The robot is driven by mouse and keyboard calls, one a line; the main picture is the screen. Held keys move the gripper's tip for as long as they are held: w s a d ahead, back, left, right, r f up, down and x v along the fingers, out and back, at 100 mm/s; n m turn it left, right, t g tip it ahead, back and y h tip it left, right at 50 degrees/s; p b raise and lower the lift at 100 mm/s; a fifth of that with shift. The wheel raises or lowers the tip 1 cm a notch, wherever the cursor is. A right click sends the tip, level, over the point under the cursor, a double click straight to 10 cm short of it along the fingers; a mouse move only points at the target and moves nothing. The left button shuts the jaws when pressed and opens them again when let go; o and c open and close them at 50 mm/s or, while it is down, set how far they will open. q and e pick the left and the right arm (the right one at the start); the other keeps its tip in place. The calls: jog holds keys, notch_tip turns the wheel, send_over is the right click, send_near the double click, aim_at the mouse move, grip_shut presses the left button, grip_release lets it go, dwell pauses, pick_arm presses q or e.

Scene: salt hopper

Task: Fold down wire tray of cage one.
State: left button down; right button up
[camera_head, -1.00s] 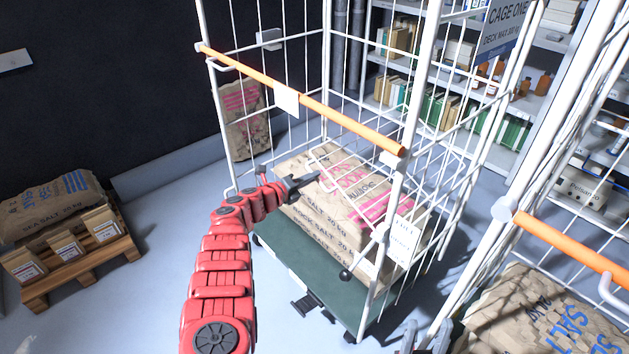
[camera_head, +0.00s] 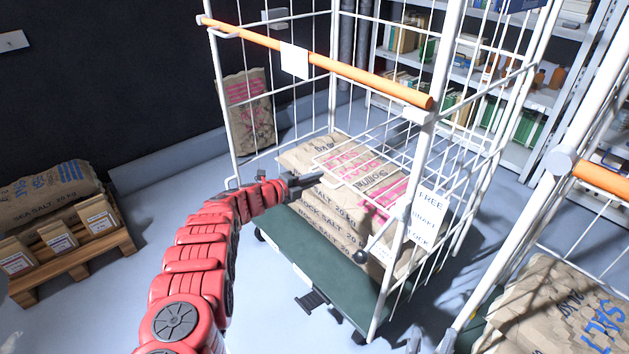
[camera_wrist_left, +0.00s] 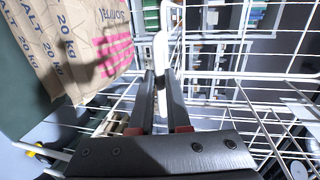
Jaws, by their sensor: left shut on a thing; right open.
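Cage one is a white wire roll cage (camera_head: 227,110) with an orange bar (camera_head: 365,78) across its front and a green deck (camera_head: 325,265). Its wire tray (camera_head: 385,150) shows as a white grid inside, lying roughly level above the stacked salt sacks (camera_head: 325,215). My left gripper (camera_head: 315,179) reaches in from the open front below the bar. In the left wrist view its two dark fingers are shut on a white rod (camera_wrist_left: 161,50), apparently the tray's front edge. My right gripper (camera_head: 430,343) shows only its grey fingertips at the bottom edge, apart and empty.
A second cage (camera_head: 560,160) with an orange bar stands close at right, with a salt sack (camera_head: 560,305) in it. A pallet (camera_head: 75,265) with sacks is at left. Another sack (camera_head: 248,110) leans on the dark wall. Shelves stand behind. Floor at front left is clear.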

pick_arm(q)
jog(key=shift+s+f, duration=0.1)
jog(key=shift+f, duration=0.15)
jog(key=c, duration=1.2)
grip_release()
jog(key=shift+o, duration=0.2)
jog(key=p+v, duration=0.6)
jog(key=v, duration=1.1)
jog(key=shift+s+a, duration=0.1)
jog(key=shift+s, duration=0.05)
